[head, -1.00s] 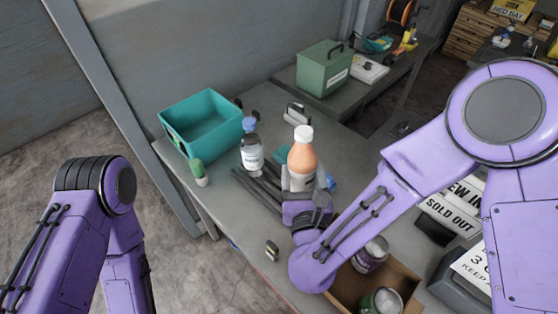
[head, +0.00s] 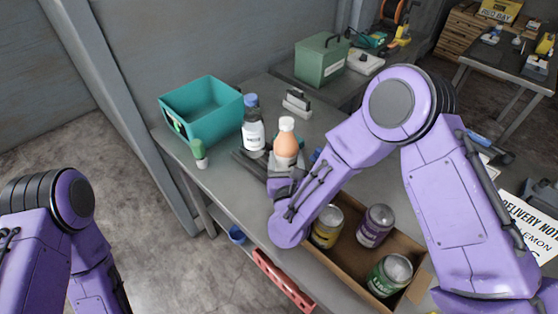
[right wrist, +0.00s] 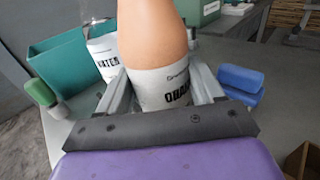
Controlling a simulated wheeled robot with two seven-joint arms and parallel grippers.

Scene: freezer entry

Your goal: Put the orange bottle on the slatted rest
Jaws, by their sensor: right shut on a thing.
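The orange bottle (head: 287,142) has a white cap and a pale label. It stands upright in my right gripper (head: 284,170), which is shut on it. In the right wrist view, the orange bottle (right wrist: 153,40) fills the space between the two fingers of the gripper (right wrist: 163,92). The slatted rest (head: 244,162) shows as dark parallel bars on the table, just left of the held bottle and partly hidden by it and my right arm. I cannot tell whether the bottle's base touches anything. My left arm is at the left edge, its gripper out of view.
A water bottle (head: 253,134) stands close left of the orange bottle. A teal bin (head: 205,122) and a small green bottle (head: 199,152) are farther left. A cardboard box (head: 345,262) with several cans lies under my right forearm. Blue blocks (right wrist: 240,82) are right of the bottle.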

